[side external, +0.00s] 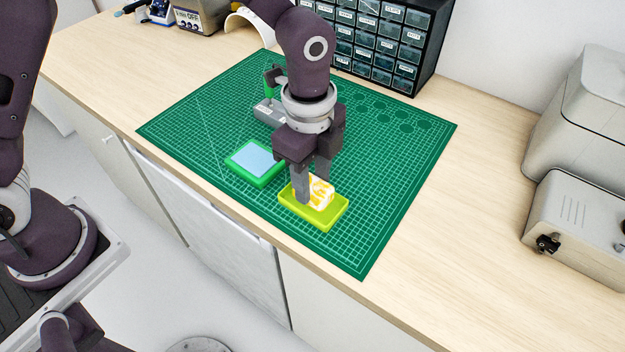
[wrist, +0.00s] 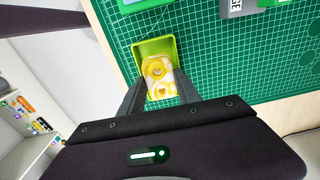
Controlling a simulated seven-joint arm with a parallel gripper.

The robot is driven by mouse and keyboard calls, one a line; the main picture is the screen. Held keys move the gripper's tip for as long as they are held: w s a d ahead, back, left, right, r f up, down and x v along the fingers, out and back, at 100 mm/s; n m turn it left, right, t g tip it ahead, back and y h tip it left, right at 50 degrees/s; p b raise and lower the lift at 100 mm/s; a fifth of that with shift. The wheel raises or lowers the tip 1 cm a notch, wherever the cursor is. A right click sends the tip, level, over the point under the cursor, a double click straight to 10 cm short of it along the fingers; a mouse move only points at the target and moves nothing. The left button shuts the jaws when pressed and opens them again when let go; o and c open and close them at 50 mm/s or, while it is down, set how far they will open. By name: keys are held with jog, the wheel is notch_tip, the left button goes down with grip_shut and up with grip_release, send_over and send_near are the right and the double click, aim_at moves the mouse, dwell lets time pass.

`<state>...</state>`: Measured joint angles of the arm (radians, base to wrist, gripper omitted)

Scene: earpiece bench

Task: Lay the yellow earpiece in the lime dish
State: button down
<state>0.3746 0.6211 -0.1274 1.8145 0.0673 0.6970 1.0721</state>
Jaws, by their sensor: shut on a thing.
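The yellow earpiece (side external: 320,190) is a yellow and white piece between my gripper's fingers, over the lime dish. It also shows in the wrist view (wrist: 158,72). The lime dish (side external: 318,222) is a shallow rectangular tray on the green mat; in the wrist view its rim (wrist: 152,44) shows around the earpiece. My gripper (side external: 312,190) points down and is shut on the earpiece, with its fingertips low at the dish. I cannot tell whether the earpiece touches the dish floor.
A green dish with a pale blue inside (side external: 255,160) stands left of the lime dish on the cutting mat (side external: 390,160). A grey and green device (side external: 268,108) stands behind. A drawer cabinet (side external: 385,40) is at the back. The mat's right side is clear.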

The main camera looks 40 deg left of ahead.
jog(key=shift+f, duration=1.05)
jog(key=c, duration=0.8)
grip_release()
jog(key=shift+o, duration=0.2)
notch_tip(320, 180, up, 7)
jog(key=shift+a+r, duration=0.1)
